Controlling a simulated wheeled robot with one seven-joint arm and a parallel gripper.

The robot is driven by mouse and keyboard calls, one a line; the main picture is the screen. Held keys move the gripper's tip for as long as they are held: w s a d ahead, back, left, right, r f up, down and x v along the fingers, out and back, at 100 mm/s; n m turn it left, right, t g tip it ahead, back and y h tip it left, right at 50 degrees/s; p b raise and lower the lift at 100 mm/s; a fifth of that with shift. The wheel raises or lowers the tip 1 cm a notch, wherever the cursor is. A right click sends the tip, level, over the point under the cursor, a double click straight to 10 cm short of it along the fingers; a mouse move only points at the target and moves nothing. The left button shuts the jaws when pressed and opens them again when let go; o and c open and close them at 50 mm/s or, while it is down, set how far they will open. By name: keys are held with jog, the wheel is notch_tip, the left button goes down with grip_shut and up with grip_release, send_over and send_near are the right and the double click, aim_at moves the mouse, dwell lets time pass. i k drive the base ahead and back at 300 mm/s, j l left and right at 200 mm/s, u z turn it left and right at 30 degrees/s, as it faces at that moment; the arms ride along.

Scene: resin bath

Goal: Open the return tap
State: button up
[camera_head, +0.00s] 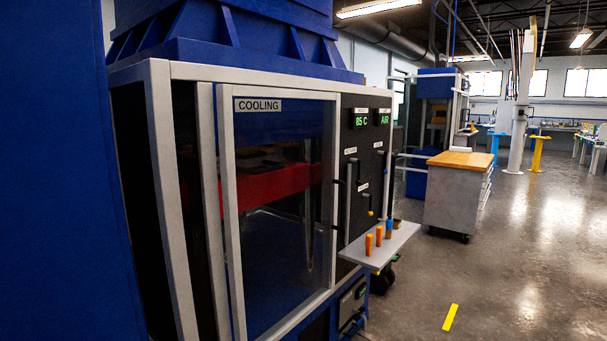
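A blue machine with a pale frame and a "COOLING" sign (259,105) fills the left and middle. Its dark control panel (357,228) is to the right of the glass door (262,225). The panel carries a small dark lever (355,163) near the top and another small handle with a yellowish tip (369,204) lower down. Small white labels sit by them, too small to read, so I cannot tell which part is the return tap or how it is set. My gripper is not in view.
Two displays read "85 C" (361,121) and "AIR" (384,120). A pale shelf (350,253) juts out below the panel, bearing orange items (380,236) and a blue one (389,228). A wood-topped cabinet (455,195) stands behind.

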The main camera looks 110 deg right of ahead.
aim_at(359, 183)
jog(key=l+z, duration=0.1)
jog(key=z, duration=0.35)
jog(key=k+l+z, duration=0.1)
jog(key=z, duration=0.35)
jog(key=l+z, duration=0.15)
jog(key=z, duration=0.3)
jog(key=l+z, duration=0.15)
jog(key=z, duration=0.35)
jog(key=l+z, duration=0.2)
jog(key=l, duration=0.25)
jog(key=i+l+z, duration=0.25)
jog(key=l, duration=0.15)
jog(key=l+z, duration=0.2)
jog(key=l, duration=0.2)
jog(key=i+l+z, duration=0.2)
jog(key=l, duration=0.2)
jog(key=i+l, duration=0.15)
jog(key=l, duration=0.15)
jog(key=i+l, duration=0.15)
jog(key=l, duration=0.15)
